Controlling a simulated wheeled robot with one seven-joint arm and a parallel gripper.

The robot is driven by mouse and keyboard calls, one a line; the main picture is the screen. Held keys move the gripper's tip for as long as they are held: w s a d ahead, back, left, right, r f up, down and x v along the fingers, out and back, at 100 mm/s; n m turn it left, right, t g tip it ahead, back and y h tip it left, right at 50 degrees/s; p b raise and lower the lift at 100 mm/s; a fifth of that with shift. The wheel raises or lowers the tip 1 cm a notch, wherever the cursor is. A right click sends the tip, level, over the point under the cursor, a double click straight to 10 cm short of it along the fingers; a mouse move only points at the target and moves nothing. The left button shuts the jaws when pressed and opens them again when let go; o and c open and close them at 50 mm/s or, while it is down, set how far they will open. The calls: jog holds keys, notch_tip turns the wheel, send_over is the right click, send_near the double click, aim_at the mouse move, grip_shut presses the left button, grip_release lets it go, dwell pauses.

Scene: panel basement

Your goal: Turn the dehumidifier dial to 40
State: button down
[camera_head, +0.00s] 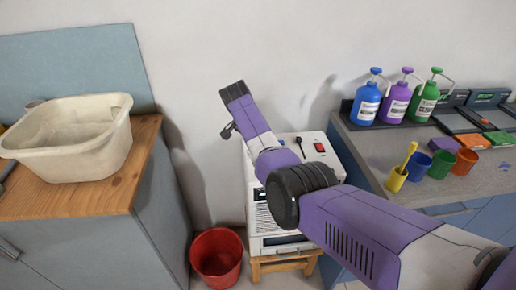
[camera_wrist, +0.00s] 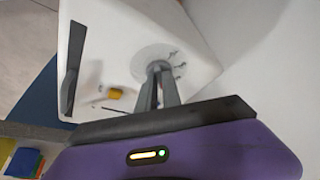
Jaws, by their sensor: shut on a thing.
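The white dehumidifier (camera_head: 312,152) stands on a small wooden stool between two cabinets, partly hidden by my arm in the head view. Its white panel (camera_wrist: 105,50) fills much of the wrist view. The round dial plate (camera_wrist: 150,58) is on that panel, with small dark marks near its edge that are too small to read. My gripper (camera_wrist: 160,69) is shut on the dial's knob (camera_wrist: 157,65), at the middle of the plate. The fingers cover most of the knob, so its setting cannot be told. In the head view my fingers and the dial are hidden.
A red switch (camera_head: 319,148) is on the dehumidifier's top. A red bucket (camera_head: 217,258) stands on the floor left of it. A cream basin (camera_head: 75,150) sits on the left cabinet. The right counter holds pump bottles (camera_head: 395,102) and coloured cups (camera_head: 441,164).

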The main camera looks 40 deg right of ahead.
dwell(0.4)
jog(key=c, duration=1.5)
grip_release()
jog(key=shift+r, duration=0.1)
jog(key=v, duration=0.7)
jog(key=shift+a+r, duration=0.2)
jog(key=shift+r, duration=0.05)
